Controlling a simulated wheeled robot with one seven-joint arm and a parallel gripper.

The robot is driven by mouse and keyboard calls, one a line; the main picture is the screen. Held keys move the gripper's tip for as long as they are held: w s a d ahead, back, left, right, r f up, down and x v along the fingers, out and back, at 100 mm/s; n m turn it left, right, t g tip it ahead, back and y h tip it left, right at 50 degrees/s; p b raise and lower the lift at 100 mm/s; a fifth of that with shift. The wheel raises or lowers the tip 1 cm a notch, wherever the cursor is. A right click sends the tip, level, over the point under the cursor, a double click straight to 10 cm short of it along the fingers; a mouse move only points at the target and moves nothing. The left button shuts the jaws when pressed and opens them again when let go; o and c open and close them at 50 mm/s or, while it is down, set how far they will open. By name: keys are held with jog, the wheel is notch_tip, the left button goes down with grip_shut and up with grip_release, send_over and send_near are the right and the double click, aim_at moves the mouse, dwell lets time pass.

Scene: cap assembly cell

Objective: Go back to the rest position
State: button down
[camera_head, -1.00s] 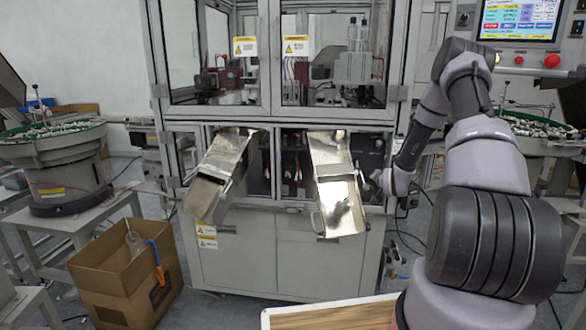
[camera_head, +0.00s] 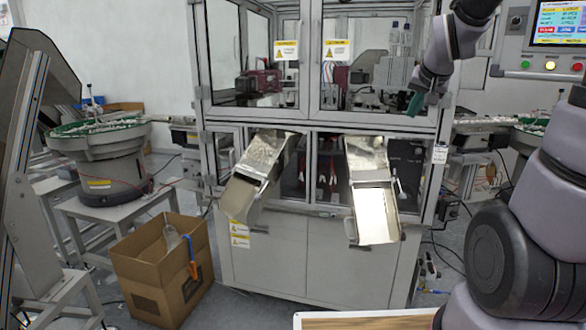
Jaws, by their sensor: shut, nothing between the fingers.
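My gripper (camera_head: 414,103) is at the upper right, in front of the right glass door of the machine cabinet. It hangs at the end of my raised arm, small and dark, with its fingers pointing down. It is shut and holds nothing that I can see. It is above the right metal chute (camera_head: 378,212) and apart from it. The left metal chute (camera_head: 243,197) is well to its left.
The cabinet (camera_head: 300,262) fills the middle. An open cardboard box (camera_head: 150,273) stands on the floor at the left, below a green-rimmed feeder bowl (camera_head: 100,160). A control screen (camera_head: 560,22) is at the upper right. A white-edged wooden surface (camera_head: 365,321) lies at the bottom.

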jog(key=s+a+r+g+y, duration=0.1)
jog(key=s+a, duration=0.2)
jog(key=s, duration=0.7)
jog(key=s+a+r+n+y, duration=0.1)
jog(key=s+a+r, duration=0.1)
jog(key=s, duration=0.9)
jog(key=shift+a+g, duration=0.4)
jog(key=shift+a, duration=0.4)
